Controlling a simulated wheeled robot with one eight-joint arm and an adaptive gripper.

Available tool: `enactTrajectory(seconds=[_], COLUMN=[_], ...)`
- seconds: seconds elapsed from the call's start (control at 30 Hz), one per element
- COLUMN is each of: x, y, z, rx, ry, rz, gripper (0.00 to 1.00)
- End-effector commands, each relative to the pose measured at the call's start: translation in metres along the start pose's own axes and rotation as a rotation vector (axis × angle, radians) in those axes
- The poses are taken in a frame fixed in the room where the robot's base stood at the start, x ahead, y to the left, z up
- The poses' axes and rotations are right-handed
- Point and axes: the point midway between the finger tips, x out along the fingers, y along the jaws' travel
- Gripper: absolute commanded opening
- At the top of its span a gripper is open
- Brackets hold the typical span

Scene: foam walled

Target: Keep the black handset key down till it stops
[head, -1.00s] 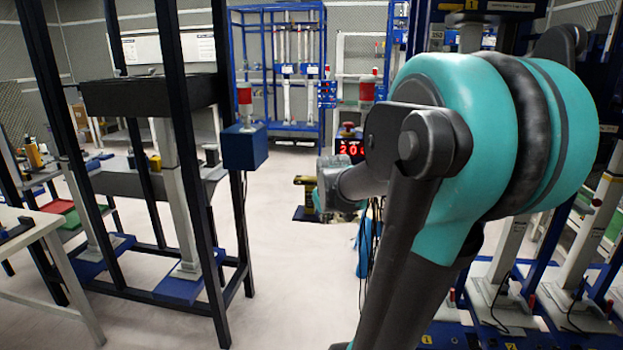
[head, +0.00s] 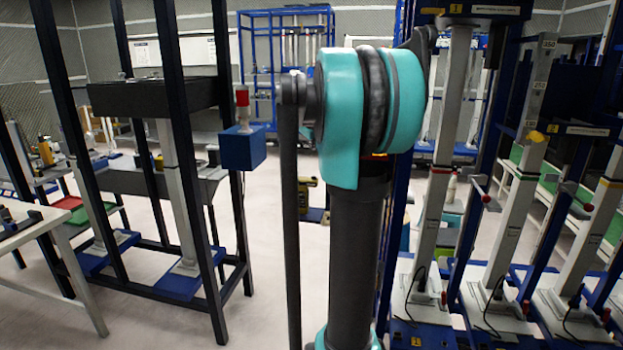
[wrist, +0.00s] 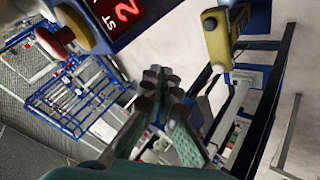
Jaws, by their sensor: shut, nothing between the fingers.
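The handset is most likely the yellow boxy unit (wrist: 216,42) at the upper right of the wrist view, hanging with a cord at its lower end. A small dark round spot (wrist: 210,22) shows on its face; I cannot tell if it is the black key. A yellow and dark object (head: 312,188) shows past my arm in the head view and may be the same unit. My gripper (wrist: 163,82) is shut and empty in the wrist view, apart from the handset and to its lower left. The head view does not show my gripper.
A dark frame (head: 180,150) with a blue box (head: 243,150) stands left in the head view. Blue-based columns (head: 490,290) stand right.

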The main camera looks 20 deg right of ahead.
Motion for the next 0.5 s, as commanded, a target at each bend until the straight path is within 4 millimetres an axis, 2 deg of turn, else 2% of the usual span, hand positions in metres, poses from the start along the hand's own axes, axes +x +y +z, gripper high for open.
enactTrajectory(seconds=[0.27,0.5], x=[0.003,0.021], y=[-0.003,-0.016], z=[0.002,0.015], rx=[0.001,0.001], ry=[0.0,0.0], rz=[-0.001,-0.001], gripper=[0.0,0.0])
